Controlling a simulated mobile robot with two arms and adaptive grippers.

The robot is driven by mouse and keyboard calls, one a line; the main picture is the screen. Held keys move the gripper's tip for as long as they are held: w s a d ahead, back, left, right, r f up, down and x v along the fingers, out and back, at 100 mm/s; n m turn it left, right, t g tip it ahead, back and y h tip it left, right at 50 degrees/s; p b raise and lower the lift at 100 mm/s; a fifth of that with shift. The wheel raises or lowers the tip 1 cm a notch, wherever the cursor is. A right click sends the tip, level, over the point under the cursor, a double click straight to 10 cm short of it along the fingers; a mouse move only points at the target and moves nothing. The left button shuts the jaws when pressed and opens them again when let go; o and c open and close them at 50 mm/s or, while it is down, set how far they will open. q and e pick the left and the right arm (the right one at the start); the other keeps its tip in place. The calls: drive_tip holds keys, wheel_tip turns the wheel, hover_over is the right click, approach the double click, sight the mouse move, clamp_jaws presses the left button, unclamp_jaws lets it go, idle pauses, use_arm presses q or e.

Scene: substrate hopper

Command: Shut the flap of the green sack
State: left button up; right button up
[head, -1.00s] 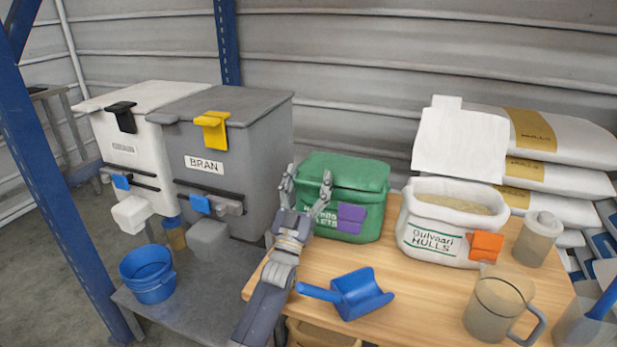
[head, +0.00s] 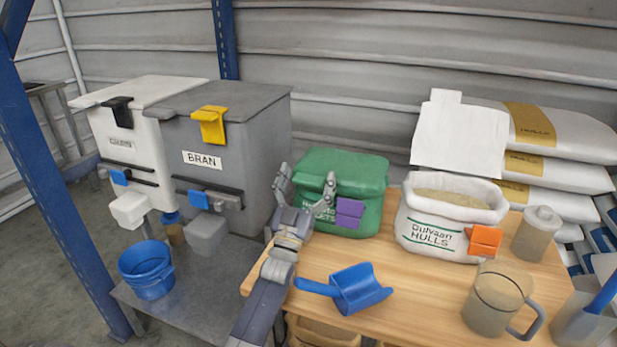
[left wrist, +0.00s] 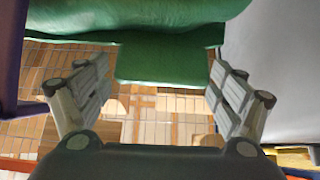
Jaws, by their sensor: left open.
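The green sack (head: 372,200) stands upright on the wooden table, its printed label partly hidden by my gripper. Its green flap (head: 342,168) lies over the top, covering the mouth. A purple clip (head: 350,213) sits on the sack's front; it also shows at the left edge of the left wrist view (left wrist: 12,65). My left gripper (head: 306,188) is open at the sack's front left corner, with nothing held. In the left wrist view, green cloth (left wrist: 160,65) shows beyond and between the spread fingers (left wrist: 160,98); I cannot tell whether they touch it. My right gripper is out of view.
An open white hulls sack (head: 425,232) with an orange clip stands to the right. A blue scoop (head: 358,290) and a clear jug (head: 497,298) are in front. The grey bran bin (head: 240,150) is close on the left. Bare table lies right of the scoop.

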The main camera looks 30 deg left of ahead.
use_arm(q)
drive_tip(key=v, duration=0.7)
drive_tip(key=shift+s+f, duration=0.2)
idle(0.4)
